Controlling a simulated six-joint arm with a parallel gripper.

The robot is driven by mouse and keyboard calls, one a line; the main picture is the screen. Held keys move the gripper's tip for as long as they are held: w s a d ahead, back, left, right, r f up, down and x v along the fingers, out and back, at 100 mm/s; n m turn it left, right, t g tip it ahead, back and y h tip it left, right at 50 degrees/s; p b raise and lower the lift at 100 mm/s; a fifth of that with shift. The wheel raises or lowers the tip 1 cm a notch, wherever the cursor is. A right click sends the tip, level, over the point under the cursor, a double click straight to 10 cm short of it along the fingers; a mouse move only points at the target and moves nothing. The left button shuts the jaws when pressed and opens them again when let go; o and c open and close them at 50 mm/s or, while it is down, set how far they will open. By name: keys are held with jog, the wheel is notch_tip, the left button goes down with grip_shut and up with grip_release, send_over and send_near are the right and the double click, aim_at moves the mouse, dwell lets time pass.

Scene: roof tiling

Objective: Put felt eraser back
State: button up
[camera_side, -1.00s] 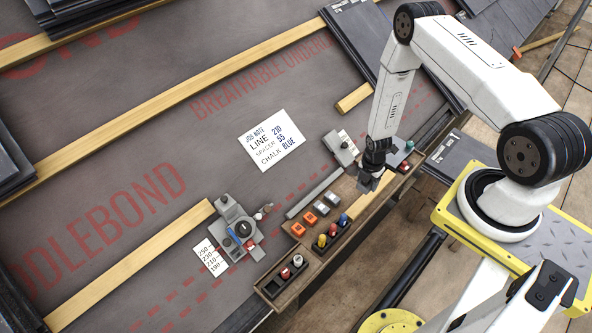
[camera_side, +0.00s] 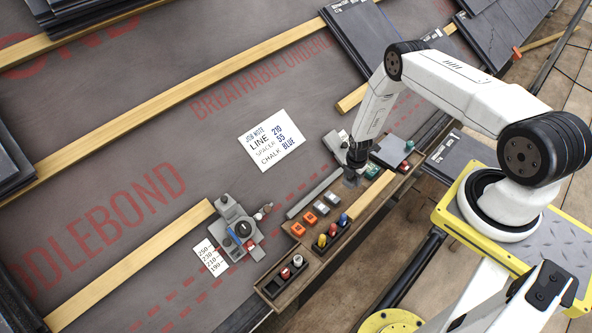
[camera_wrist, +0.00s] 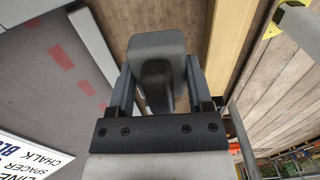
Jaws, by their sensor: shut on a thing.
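The felt eraser, a grey block with a darker grip, is between the fingers of my gripper (camera_wrist: 157,85). In the wrist view the eraser's grey body (camera_wrist: 157,44) shows beyond the fingertips. In the side view my gripper (camera_side: 352,172) is low over the inner edge of the wooden tool ledge (camera_side: 323,252), and the eraser (camera_side: 350,182) shows small and dark below it. I cannot tell whether the eraser touches the surface beneath.
Orange and grey blocks (camera_side: 311,214) and coloured chalk holders (camera_side: 332,235) sit nearby on the ledge. A yellow wood strip (camera_side: 370,195) lies close by. A grey bar (camera_side: 314,192) and a job note (camera_side: 272,140) lie on the dark roof sheet.

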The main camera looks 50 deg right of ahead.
aim_at(350, 182)
jog(key=shift+w+f, duration=0.1)
jog(key=shift+w+d+f, duration=0.15)
jog(key=shift+w+f, duration=0.2)
jog(key=shift+f, duration=1.55)
jog(key=shift+f, duration=0.2)
jog(key=o, duration=1.1)
jog(key=shift+r, duration=0.25)
jog(key=shift+r, duration=5.95)
